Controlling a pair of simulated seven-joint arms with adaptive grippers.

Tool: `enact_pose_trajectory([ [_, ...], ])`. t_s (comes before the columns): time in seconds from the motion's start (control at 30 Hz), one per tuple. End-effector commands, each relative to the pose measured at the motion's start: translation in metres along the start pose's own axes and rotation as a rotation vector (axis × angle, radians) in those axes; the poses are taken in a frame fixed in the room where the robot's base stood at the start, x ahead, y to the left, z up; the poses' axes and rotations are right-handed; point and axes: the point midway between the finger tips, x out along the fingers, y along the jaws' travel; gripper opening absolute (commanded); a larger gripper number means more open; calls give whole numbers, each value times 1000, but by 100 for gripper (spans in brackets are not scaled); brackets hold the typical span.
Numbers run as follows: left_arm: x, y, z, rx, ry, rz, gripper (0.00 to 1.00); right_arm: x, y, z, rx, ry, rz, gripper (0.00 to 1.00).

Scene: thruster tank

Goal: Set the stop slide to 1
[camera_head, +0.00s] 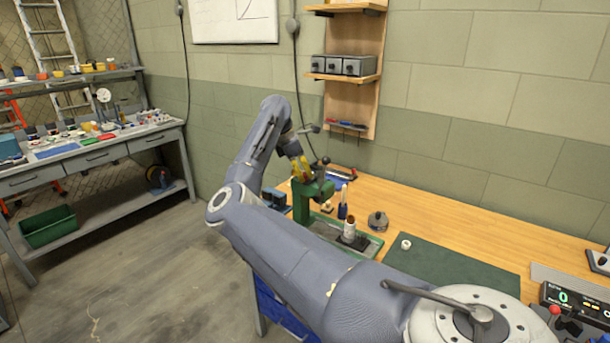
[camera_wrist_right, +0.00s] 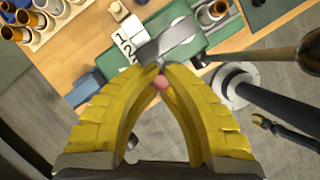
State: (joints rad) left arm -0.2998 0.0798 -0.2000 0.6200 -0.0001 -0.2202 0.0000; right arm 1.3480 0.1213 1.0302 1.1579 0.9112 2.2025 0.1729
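My right gripper (camera_head: 301,168) reaches to the green press-like fixture (camera_head: 315,193) at the bench's left end. In the right wrist view its yellow fingers (camera_wrist_right: 162,70) converge at the tips. A small pinkish knob (camera_wrist_right: 160,83) shows between them, by the narrow end of a grey metal piece (camera_wrist_right: 170,43) that looks like the stop slide. White stepped blocks (camera_wrist_right: 131,40) with dark numerals lie beside the grey piece; a 2 is partly readable near it. The fingertips hide the exact contact. My left gripper is in neither view.
A rack of copper-coloured cups (camera_wrist_right: 30,22) stands near the gripper. A control box (camera_head: 575,302) is at right.

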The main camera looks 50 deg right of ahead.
Motion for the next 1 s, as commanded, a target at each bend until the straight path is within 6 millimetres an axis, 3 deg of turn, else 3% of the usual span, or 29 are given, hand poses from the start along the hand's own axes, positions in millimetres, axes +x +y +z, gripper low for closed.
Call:
enact_pose_trajectory([
  [0.3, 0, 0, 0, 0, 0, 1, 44, -14, -22, -20, 7, -9, 5, 0],
  [0.63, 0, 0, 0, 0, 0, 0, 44, -15, -23, -21, 7, -10, 4, 0],
  [0.9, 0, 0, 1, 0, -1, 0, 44, -14, -23, -23, 4, -6, 3, 33],
  [1.0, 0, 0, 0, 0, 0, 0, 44, -13, -23, -24, 3, -5, 3, 39],
])
